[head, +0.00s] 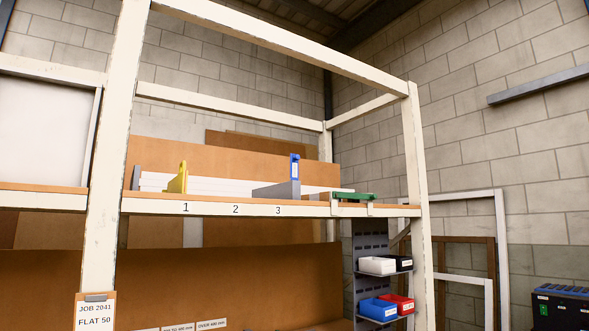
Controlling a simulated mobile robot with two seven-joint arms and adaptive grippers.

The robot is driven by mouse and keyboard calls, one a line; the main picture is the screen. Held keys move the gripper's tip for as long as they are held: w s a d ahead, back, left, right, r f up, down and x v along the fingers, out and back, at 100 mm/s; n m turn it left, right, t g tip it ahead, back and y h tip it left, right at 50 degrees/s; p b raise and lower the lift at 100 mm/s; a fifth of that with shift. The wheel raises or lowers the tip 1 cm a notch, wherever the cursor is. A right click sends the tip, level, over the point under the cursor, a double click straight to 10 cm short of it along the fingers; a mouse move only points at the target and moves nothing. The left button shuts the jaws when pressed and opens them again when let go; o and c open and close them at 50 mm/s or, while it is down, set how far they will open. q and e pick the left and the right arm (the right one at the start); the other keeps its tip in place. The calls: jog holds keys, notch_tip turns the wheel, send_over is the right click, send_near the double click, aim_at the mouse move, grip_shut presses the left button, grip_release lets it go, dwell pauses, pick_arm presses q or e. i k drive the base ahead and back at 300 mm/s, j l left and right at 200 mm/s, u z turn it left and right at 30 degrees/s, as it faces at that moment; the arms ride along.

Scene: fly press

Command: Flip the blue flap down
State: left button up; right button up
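The blue flap (295,167) stands upright on the rack shelf (240,208), near the number 3 label and a little right of it. A grey wedge-shaped piece (272,190) lies directly to its left. A yellow flap (180,178) also stands upright, near the number 1 label. A green flap (353,196) lies flat along the shelf's front edge, farther right. Neither of my grippers shows in the head view.
White rack posts (414,150) and a top beam (250,33) frame the shelf. White strips (225,186) lie behind the flaps. A clipboard (95,312) hangs on the left post. The space above the shelf looks clear.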

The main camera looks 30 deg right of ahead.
aim_at(294, 158)
jog(key=i+l, duration=0.15)
jog(key=l, duration=0.25)
jog(key=i+l, duration=0.15)
jog(key=l, duration=0.2)
jog(key=i+l, duration=0.15)
jog(key=l, duration=0.25)
jog(key=i+l, duration=0.15)
jog(key=l, duration=0.2)
jog(key=i+l, duration=0.15)
jog(key=l, duration=0.25)
jog(key=i+l, duration=0.15)
jog(key=l, duration=0.2)
jog(key=z, duration=0.05)
